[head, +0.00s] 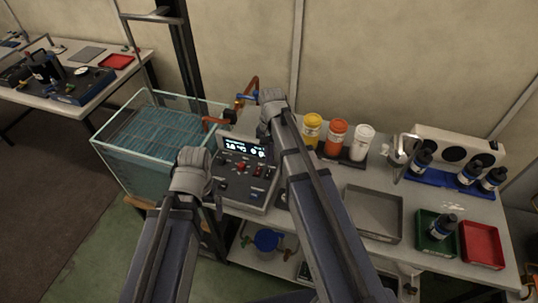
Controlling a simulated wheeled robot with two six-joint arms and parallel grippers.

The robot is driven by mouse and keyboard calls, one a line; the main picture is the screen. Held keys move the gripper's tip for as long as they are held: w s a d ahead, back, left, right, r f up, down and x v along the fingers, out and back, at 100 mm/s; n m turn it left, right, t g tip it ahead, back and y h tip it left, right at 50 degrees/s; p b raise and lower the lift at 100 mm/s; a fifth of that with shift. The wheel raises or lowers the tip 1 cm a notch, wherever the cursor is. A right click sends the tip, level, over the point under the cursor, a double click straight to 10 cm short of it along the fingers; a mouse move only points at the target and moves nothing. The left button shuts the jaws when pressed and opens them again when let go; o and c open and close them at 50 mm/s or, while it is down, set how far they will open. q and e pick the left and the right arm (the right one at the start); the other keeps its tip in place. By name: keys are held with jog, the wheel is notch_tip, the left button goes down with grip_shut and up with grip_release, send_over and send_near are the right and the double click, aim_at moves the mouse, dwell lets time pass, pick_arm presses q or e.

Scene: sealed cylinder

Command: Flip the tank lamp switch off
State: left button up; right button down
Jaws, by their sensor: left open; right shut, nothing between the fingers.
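A grey control box (237,187) with a lit display (245,148) stands on the bench, right of the glass tank (150,140). Its face carries several small red and dark controls; I cannot tell which one is the tank lamp switch or how it is set. The tank holds blue-green water. My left gripper (218,211) is open and empty, low at the left edge of the control box. My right gripper (263,131) is shut and empty, beside the upper right of the display; its arm covers the area right of the box.
Yellow, orange and white bottles (337,137) stand behind right. A grey tray (373,214), a green tray (436,245) and a red tray (481,245) lie to the right. Dark bottles stand on a blue tray (446,181).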

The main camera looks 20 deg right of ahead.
pick_arm(q)
notch_tip(320, 180, up, 6)
jog(key=p, duration=0.5)
pick_arm(e)
notch_tip(320, 180, up, 6)
jog(key=shift+s+a, duration=0.35)
jog(key=shift+s, duration=0.05)
pick_arm(q)
notch_tip(320, 180, down, 5)
jog(key=b, duration=0.5)
jog(key=shift+f, duration=0.1)
pick_arm(e)
jog(key=s+a+f+n+h, duration=0.1)
jog(key=s+a+f+n, duration=0.4)
jog(key=s+a+n, duration=0.5)
jog(key=s+a, duration=0.1)
jog(key=s, duration=0.3)
jog(key=shift+n+t+h, duration=0.3)
jog(key=shift+t+h, duration=0.1)
jog(key=shift+f, duration=0.1)
